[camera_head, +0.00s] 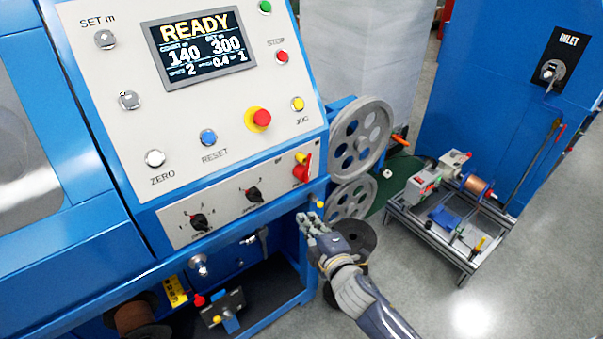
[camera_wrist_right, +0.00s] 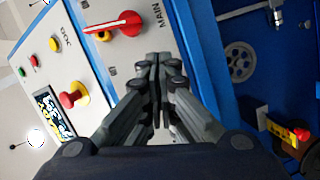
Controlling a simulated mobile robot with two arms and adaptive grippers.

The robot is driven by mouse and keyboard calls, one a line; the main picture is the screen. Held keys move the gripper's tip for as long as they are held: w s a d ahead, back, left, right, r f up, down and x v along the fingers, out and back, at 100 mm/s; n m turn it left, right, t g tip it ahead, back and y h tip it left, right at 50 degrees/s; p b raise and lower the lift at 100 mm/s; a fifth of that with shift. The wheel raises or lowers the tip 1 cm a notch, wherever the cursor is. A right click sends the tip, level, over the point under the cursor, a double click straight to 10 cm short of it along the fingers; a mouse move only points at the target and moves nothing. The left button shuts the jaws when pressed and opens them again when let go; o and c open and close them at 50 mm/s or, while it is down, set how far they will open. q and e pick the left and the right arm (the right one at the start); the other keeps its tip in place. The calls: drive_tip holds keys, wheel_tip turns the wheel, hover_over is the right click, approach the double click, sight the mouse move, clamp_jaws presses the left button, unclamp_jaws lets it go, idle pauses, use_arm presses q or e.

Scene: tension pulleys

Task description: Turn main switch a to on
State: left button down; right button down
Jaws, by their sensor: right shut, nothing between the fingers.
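The main switch, a red rotary handle (camera_head: 302,169) with a bit of yellow at its top, sits at the right end of the lower panel strip. In the right wrist view, the red handle (camera_wrist_right: 120,22) shows at the top, beside the letters MAIN, with a yellow part at its lower end. Which setting it points to is too small to read. My right gripper (camera_head: 307,222) is below the switch, near the panel's lower right corner, and apart from the handle. Its fingers (camera_wrist_right: 157,62) are shut and empty. My left gripper is out of view.
The blue machine's panel carries a lit READY display (camera_head: 204,47), a red emergency button (camera_head: 261,118) on yellow, and two black selector knobs (camera_head: 254,195). Spoked pulleys (camera_head: 361,135) stand just right of the panel. A small cart (camera_head: 448,215) stands farther right.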

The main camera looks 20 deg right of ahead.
sight(303, 172)
wheel_tip(303, 172, up, 7)
drive_tip(key=n+t, duration=0.1)
drive_tip(key=t, duration=0.1)
drive_tip(key=w+p, duration=0.1)
drive_tip(key=w, duration=0.2)
drive_tip(key=w+p, duration=0.1)
drive_tip(key=w, duration=0.3)
drive_tip(key=w+d+p, duration=0.1)
drive_tip(key=w, duration=0.3)
drive_tip(key=shift+w+f, duration=0.15)
drive_tip(key=shift+f, duration=0.2)
drive_tip(key=shift+w+d+f, duration=0.1)
drive_tip(key=shift+d, duration=0.35)
drive_tip(key=shift+a, duration=0.15)
